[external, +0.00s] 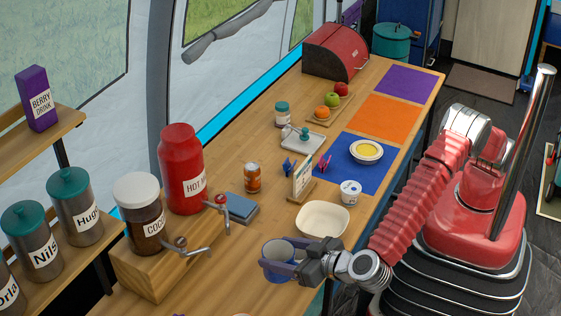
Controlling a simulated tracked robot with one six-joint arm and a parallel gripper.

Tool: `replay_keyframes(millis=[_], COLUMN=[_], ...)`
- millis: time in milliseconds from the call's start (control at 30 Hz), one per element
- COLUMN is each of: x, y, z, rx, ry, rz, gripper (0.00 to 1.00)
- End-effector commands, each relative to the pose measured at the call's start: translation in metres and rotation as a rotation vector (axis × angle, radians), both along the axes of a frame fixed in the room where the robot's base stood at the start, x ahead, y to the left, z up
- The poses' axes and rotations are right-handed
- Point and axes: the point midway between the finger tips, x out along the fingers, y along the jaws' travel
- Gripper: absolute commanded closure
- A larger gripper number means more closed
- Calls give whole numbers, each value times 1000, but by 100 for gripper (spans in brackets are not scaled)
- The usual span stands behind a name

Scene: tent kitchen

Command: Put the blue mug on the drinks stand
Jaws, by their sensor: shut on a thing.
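The blue mug (277,250) is in my gripper (285,262), near the front edge of the counter. My gripper is shut on it, with fingers that cover part of its side. The mug looks upright with its opening facing up. The drinks stand appears to be the wooden block (160,268) to the left of the mug. It carries a brown jar with a white lid (138,205) and a red container marked "HOT" (182,170), with metal taps (186,246) at its front. The mug is apart from the block. I cannot tell its exact height above the counter.
A cream bowl (323,220) stands just behind my gripper. Bare counter (225,285) lies between the mug and block.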

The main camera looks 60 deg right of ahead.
Motion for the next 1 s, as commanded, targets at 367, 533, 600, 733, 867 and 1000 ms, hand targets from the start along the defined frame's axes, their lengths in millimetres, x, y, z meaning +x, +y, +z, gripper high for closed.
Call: replay_keyframes(millis=[367,533,600,733,867,1000], x=[0,0,0,0,0,0], y=[0,0,0,0,0,0], z=[-9,-16,-25,-46,-65,-72], rx=[1,-1,-1,-2,-1,1], ry=[-1,0,0,0,0,0], rz=[1,1,2,3,3,2], gripper=[64,64,64,64,64,64])
